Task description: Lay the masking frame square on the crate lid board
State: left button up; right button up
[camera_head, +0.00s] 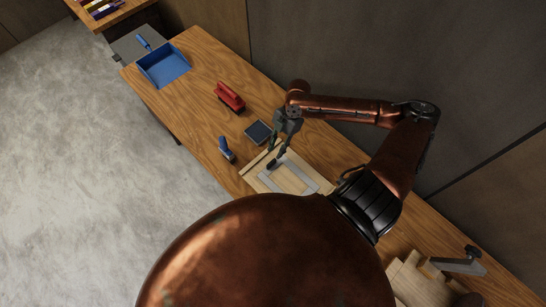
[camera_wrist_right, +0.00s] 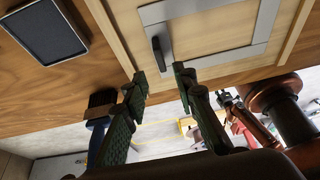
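The masking frame (camera_wrist_right: 210,55) is a flat grey rectangle with a dark upright handle (camera_wrist_right: 158,53) on one bar. It lies on the pale crate lid board (camera_wrist_right: 121,30), and also shows in the head view (camera_head: 307,190). In the head view the right gripper (camera_head: 277,158) is over the frame's far left corner. My left gripper cannot be made out; my copper body hides the near area.
Near the board are a dark pad (camera_head: 259,132), a blue-handled brush (camera_head: 226,149) and a red-handled block (camera_head: 229,97). A blue dustpan (camera_head: 164,64) lies at the table's far end. Wooden pieces (camera_head: 420,282) and a grey clamp (camera_head: 462,264) are at lower right. A wall runs behind the table.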

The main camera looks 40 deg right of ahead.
jog(key=shift+v, duration=2.1)
